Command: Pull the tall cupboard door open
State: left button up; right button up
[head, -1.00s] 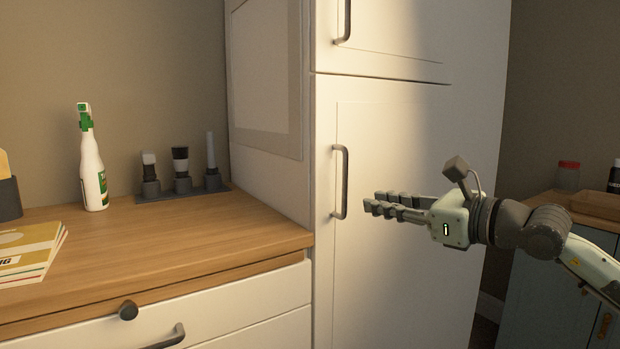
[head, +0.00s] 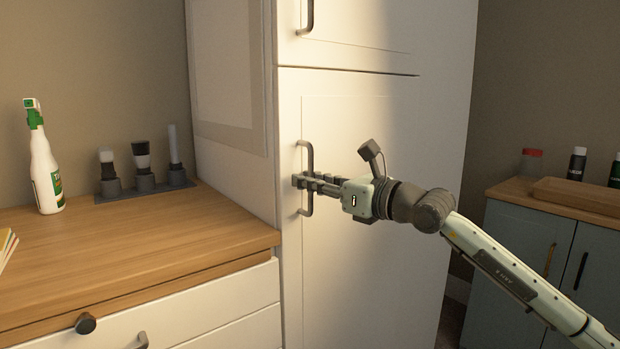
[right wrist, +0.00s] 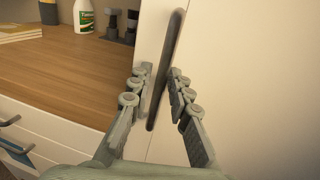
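The tall cupboard door (head: 365,260) is white and looks flush with its frame. Its dark vertical bar handle (head: 308,152) is near the door's left edge and also shows in the right wrist view (right wrist: 176,28). My right gripper (head: 305,182) is at the middle of the handle. The fingers hide part of the handle in the head view. My left gripper is not in view.
A wooden counter (head: 130,250) with drawers stands left of the cupboard, holding a spray bottle (head: 45,170) and a dark rack (head: 145,192). A low blue cabinet (head: 520,240) stands at the right. An upper door handle (head: 306,15) is above.

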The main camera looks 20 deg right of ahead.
grip_shut()
dwell(0.5)
